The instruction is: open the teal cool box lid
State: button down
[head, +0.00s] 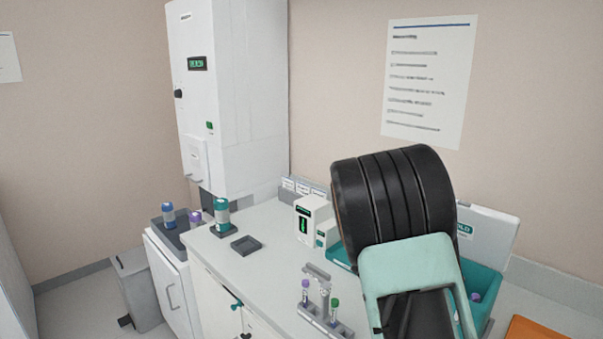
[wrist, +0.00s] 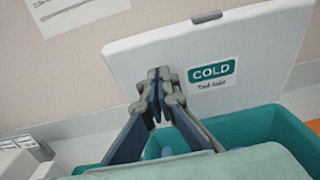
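The teal cool box (head: 489,285) stands on the right of the bench, partly hidden behind my arm. Its pale lid (head: 497,229) is raised and leans back toward the wall. In the wrist view the lid (wrist: 265,50) shows a teal COLD label and a small dark catch on its upper edge. The teal box wall (wrist: 270,125) lies below it, with part of the inside visible. My gripper (wrist: 160,80) has its fingertips together in front of the lid's lower left part, with nothing seen between them. Whether they touch the lid is unclear. My arm hides the gripper in the head view.
A tube rack (head: 325,312) with capped tubes stands left of my arm. Small white devices (head: 312,218) and a grey tray (head: 246,245) lie farther left. A tall white machine (head: 235,95) stands at the back left. An orange item (head: 538,328) is at the lower right.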

jog(key=shift+w+d+r, duration=0.3)
jog(key=shift+w+d, duration=0.25)
jog(key=shift+w, duration=0.05)
jog(key=shift+d, duration=0.1)
jog(key=shift+b+x, duration=0.3)
jog(key=shift+x, duration=1.1)
jog(key=v, duration=1.1)
jog(key=shift+r, duration=0.15)
